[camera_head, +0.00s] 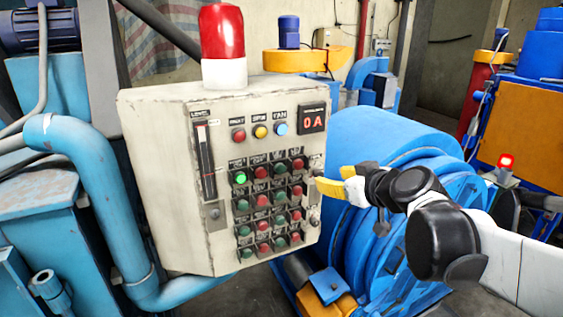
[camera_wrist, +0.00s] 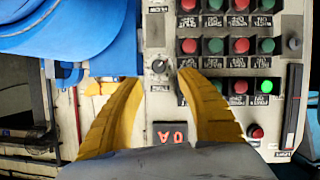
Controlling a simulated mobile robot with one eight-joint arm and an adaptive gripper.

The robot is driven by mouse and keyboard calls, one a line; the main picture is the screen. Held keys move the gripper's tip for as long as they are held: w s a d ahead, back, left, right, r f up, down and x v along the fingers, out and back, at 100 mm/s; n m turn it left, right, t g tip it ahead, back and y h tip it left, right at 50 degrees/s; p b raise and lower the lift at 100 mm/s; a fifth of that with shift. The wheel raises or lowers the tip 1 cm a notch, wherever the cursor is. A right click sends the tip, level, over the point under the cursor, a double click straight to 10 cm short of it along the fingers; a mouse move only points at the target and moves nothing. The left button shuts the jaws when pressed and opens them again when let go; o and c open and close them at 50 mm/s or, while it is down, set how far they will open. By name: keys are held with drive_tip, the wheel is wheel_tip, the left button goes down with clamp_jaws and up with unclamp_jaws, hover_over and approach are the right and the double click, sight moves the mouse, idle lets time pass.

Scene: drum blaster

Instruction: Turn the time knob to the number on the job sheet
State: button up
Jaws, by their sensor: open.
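A small round knob (camera_wrist: 159,67) with a pale pointer mark sits on the grey control panel, between and just beyond my fingertips in the wrist view. In the head view a small knob (camera_head: 318,172) shows at the panel's right edge, by my yellow fingertips. My gripper (camera_wrist: 161,77) is open, one finger on each side of the knob, with no clear contact; it also shows in the head view (camera_head: 331,178). The knob's scale is too small to read. No job sheet is clear in either view.
The control panel (camera_head: 165,150) carries rows of red and green buttons (camera_head: 262,200), one lit green, and a red display (camera_head: 312,119) reading 0 A. A red beacon (camera_head: 222,32) stands on top. The blue drum machine (camera_head: 370,140) is close to my arm.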

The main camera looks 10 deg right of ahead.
sight(320, 175)
drive_tip(key=x, duration=0.7)
drive_tip(key=shift+p, duration=0.35)
drive_tip(key=shift+d, duration=0.1)
clamp_jaws()
